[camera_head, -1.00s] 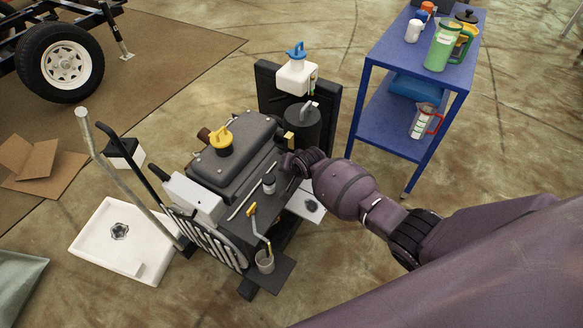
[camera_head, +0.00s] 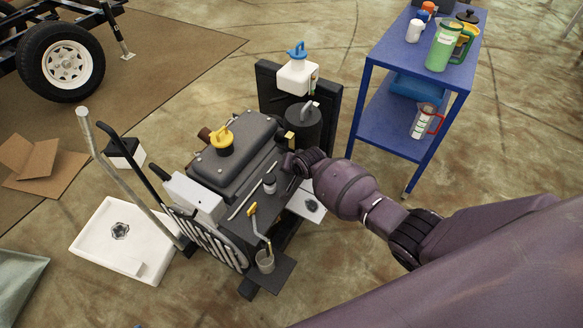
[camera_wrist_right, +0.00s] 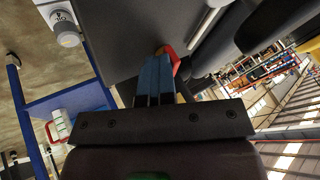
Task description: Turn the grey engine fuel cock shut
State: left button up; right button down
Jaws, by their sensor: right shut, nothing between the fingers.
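The engine (camera_head: 236,150), dark grey with a yellow cap on top, stands in the middle of the head view. My right arm reaches its right side, with the wrist (camera_head: 305,160) close against it and hiding that part. In the right wrist view my right gripper (camera_wrist_right: 163,58) has blue fingers together, with nothing between them. The tips are beside a small red-orange part (camera_wrist_right: 168,51) at a dark panel; touching or apart, I cannot tell. A grey round knob-like part (camera_wrist_right: 69,35) shows at upper left; I cannot tell whether it is the fuel cock. My left gripper is out of view.
A blue shelf cart (camera_head: 372,105) with jugs and bottles stands right of the engine. A white bottle with a blue top (camera_head: 297,76) is behind it. A white tray (camera_head: 95,240) lies on the floor at left. A small dark jar (camera_head: 269,184) and a cup (camera_head: 265,262) are at the engine's front.

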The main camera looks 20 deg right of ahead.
jog(key=shift+w+a+r, duration=0.15)
jog(key=shift+a+r, duration=0.05)
jog(key=shift+a, duration=0.25)
jog(key=shift+w+a+r, duration=0.1)
jog(key=shift+a+r, duration=0.05)
jog(key=shift+a, duration=0.3)
jog(key=shift+s+a+p, duration=0.35)
jog(key=shift+s+p, duration=0.1)
jog(key=shift+p, duration=0.05)
jog(key=shift+s+a, duration=0.1)
jog(key=shift+s, duration=0.05)
jog(key=shift+s+a+f, duration=0.1)
jog(key=shift+a, duration=0.05)
